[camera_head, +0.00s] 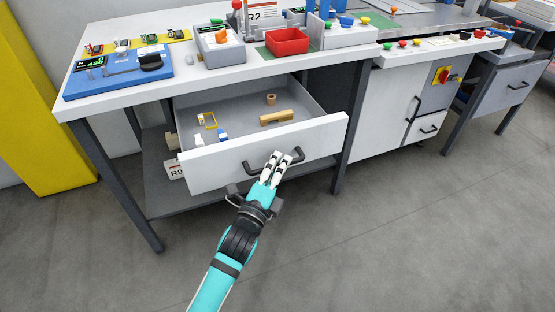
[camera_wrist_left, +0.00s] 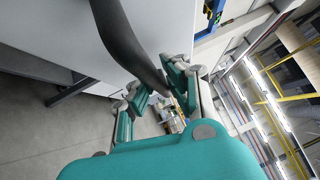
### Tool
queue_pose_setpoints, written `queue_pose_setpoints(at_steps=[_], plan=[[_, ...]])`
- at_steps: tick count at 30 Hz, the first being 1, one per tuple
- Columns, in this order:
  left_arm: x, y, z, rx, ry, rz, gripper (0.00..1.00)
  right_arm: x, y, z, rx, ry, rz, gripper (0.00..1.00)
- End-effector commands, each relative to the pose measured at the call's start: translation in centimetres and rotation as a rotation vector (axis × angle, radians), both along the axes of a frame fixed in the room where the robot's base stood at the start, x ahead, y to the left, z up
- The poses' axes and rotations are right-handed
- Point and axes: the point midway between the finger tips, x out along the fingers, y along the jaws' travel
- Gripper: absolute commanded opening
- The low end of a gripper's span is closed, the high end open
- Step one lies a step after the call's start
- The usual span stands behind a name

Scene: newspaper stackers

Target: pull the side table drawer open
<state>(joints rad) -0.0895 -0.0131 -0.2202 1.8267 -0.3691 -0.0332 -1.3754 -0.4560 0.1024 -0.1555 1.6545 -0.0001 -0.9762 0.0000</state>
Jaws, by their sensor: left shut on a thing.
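The side table drawer (camera_head: 312,140) is pulled out from under the white worktop, and its inside shows. A dark bar handle (camera_head: 253,168) sits on its white front. My left gripper (camera_head: 277,158) is shut on the handle near its middle. In the left wrist view the handle (camera_wrist_left: 130,42) runs as a dark curved bar to the fingers of my left gripper (camera_wrist_left: 160,88). The right gripper is not in view.
The drawer holds a wooden block (camera_head: 277,117), a tape roll (camera_head: 271,99) and small yellow and blue items. Dark table legs (camera_head: 342,165) flank the drawer. The grey floor in front is clear.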

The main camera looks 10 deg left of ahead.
Motion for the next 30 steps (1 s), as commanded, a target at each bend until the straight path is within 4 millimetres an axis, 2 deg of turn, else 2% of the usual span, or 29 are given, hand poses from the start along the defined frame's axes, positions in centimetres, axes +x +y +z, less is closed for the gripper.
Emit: queue_pose_setpoints(at_steps=[1, 7, 8, 13, 23, 26, 30], plan=[[0.0, 0.1, -0.6, 0.007, 0.014, 0.004, 0.00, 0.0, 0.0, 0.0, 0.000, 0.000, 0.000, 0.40], [0.0, 0.2, -0.7, 0.007, 0.014, 0.004, 0.00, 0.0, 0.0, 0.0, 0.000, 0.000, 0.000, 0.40], [0.0, 0.2, -0.7, 0.007, 0.014, 0.004, 0.15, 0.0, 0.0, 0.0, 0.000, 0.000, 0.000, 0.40], [0.0, 0.1, -0.5, 0.005, 0.010, 0.003, 0.36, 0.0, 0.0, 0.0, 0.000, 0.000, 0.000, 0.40], [-0.4, 0.1, -0.3, 0.002, 0.006, 0.001, 0.36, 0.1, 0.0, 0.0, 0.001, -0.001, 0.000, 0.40], [-1.6, 0.4, -0.5, 0.002, 0.007, 0.001, 0.36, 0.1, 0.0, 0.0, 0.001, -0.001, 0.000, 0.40], [-4.4, 1.0, -1.0, 0.004, 0.008, 0.002, 0.36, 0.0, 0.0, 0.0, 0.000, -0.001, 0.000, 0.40]])
